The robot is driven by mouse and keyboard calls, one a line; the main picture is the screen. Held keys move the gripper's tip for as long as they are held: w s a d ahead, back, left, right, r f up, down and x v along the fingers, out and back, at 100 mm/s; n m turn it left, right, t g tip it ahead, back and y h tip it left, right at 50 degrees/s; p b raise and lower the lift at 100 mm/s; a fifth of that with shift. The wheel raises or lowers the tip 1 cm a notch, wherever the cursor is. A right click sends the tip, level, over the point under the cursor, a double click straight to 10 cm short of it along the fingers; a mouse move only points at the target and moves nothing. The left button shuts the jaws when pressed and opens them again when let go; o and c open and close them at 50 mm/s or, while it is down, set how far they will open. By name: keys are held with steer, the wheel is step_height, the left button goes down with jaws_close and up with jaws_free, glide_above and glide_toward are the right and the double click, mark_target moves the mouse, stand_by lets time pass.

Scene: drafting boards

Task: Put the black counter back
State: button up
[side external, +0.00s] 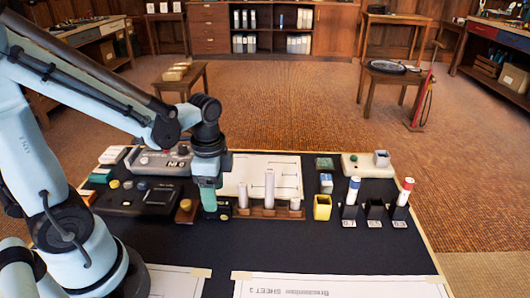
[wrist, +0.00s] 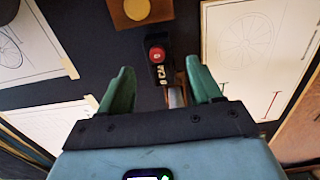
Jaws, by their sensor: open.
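A small black counter (wrist: 157,72) with a red round top and white digits shows in the wrist view, between and just beyond the tips of my green fingers. My gripper (wrist: 160,78) is open, with a finger on each side of the counter and dark gaps between. In the side view my gripper (side external: 208,203) points down at the dark mat, and a black piece that looks like the counter (side external: 223,212) shows partly behind it. I cannot tell whether the fingers touch it.
A wooden block with a yellow disc (side external: 185,211) sits close on the left. A wooden rack with metal cylinders (side external: 269,207) stands close on the right. The mat in front is clear.

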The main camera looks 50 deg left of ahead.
steer(key=w+d+r+n+t, duration=0.2)
steer(key=d+r+n+t, duration=0.1)
steer(key=r+n+t, duration=0.4)
steer(key=shift+d+r+n, duration=0.25)
steer(key=shift+r+n, duration=0.65)
steer(key=shift+n, duration=0.1)
